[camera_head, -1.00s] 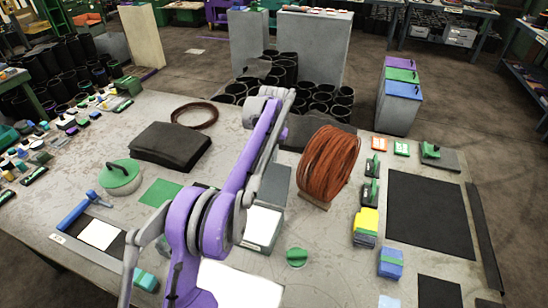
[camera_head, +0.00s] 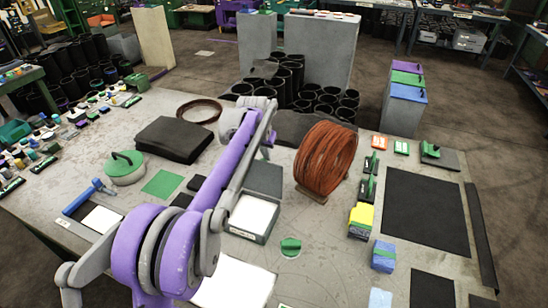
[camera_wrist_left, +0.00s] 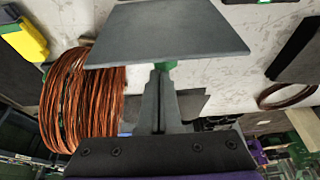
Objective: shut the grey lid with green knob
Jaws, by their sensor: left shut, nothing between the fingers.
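The grey lid (camera_head: 264,180) stands open, raised at the back of a grey box (camera_head: 240,234) whose pale inside shows. In the left wrist view the lid (camera_wrist_left: 165,35) is a flat grey panel, with its green knob (camera_wrist_left: 168,65) partly showing under its edge. My left gripper (camera_wrist_left: 162,76) is shut and empty, its fingertips at the knob on the lid's back side; I cannot tell if they touch. In the head view my left arm reaches over the box, and the gripper (camera_head: 267,152) is just behind the lid, small and partly hidden. The right gripper is not in view.
A copper-coloured coil (camera_head: 326,160) stands right of the lid. A folded black sheet (camera_head: 173,139) and a round green lid (camera_head: 124,168) lie to the left. A green knob-like piece (camera_head: 291,247) is in front. Blue and yellow blocks (camera_head: 361,219) are at right.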

